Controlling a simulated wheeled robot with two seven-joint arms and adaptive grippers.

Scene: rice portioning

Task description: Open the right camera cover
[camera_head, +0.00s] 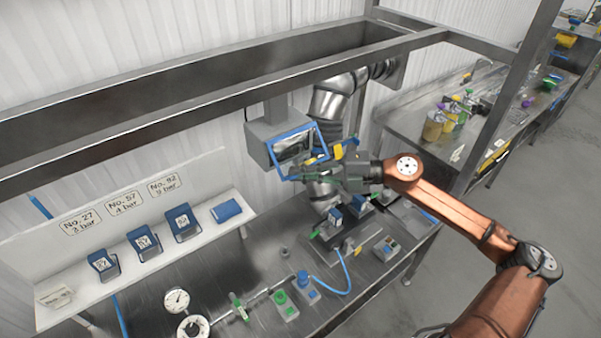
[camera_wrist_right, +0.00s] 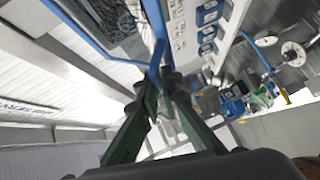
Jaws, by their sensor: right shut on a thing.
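A grey box-shaped camera housing (camera_head: 262,145) hangs above the bench, with a blue-framed cover (camera_head: 294,132) around a dark, glassy front. My right gripper (camera_head: 297,178) is at the lower part of this cover, its arm coming in from the right. In the right wrist view its green fingers (camera_wrist_right: 166,82) are closed on a blue strip (camera_wrist_right: 157,58) that joins the blue frame (camera_wrist_right: 78,28). The fingertips partly hide the strip where they meet it. My left gripper is not in view.
A steel beam frame (camera_head: 240,82) crosses above. A white shelf (camera_head: 130,262) holds several blue-framed units at the left. Gauges (camera_head: 177,300), valves and a blue hose (camera_head: 330,288) lie on the bench below. A silver duct (camera_head: 330,105) stands behind the gripper.

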